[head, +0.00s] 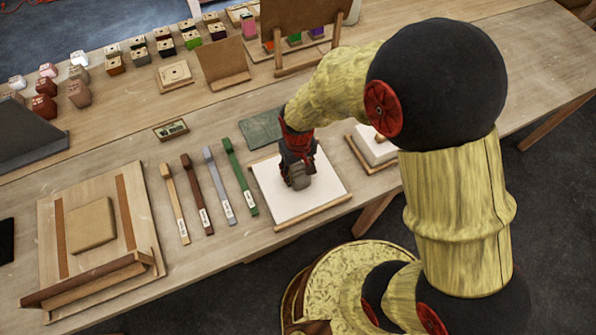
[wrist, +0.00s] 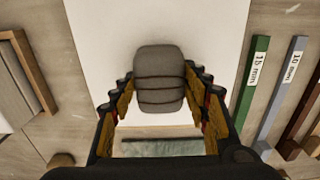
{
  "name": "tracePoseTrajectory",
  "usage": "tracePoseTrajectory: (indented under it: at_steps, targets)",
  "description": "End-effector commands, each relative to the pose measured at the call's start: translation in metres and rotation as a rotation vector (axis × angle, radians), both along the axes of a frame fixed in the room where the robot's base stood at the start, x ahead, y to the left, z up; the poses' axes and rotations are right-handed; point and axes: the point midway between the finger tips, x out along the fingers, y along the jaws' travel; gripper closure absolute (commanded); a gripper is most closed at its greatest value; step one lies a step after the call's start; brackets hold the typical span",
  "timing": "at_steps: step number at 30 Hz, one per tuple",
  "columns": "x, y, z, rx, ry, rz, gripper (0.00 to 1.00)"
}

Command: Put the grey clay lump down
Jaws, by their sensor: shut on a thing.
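The grey clay lump (wrist: 159,80) is a rounded block with dark grooves across it, held between the two fingers of my gripper (wrist: 160,105) in the wrist view. In the head view my gripper (head: 297,168) points down over a white board (head: 322,190), with the lump (head: 299,180) at its tips. The board also shows in the wrist view (wrist: 110,30), behind the lump. Whether the lump touches the board or hangs just above it, I cannot tell.
Several labelled sticks, the green one (head: 240,178) nearest, lie left of the board. A green-grey mat (head: 262,128) lies behind it. A second white slab (head: 372,150) sits to the right. A wooden board with a tan slab (head: 91,225) is at far left. Coloured blocks line the back.

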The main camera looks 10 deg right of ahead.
Motion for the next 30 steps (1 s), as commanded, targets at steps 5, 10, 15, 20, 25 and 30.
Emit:
tracePoseTrajectory:
  at_steps: [5, 10, 15, 20, 25, 30]
  targets:
    - [0.0012, 0.0005, 0.0017, 0.001, -0.003, 0.000, 1.00]
    - [0.0009, 0.0004, -0.0021, 0.001, -0.002, 0.000, 1.00]
    - [0.0003, 0.0002, -0.0024, 0.000, -0.001, 0.000, 0.46]
    - [0.0003, 0.0002, -0.0023, 0.000, -0.001, 0.000, 0.37]
    - [0.0004, 0.0002, -0.0023, 0.000, -0.001, 0.000, 0.35]
    - [0.0005, 0.0002, -0.0007, 0.000, -0.001, 0.000, 0.35]
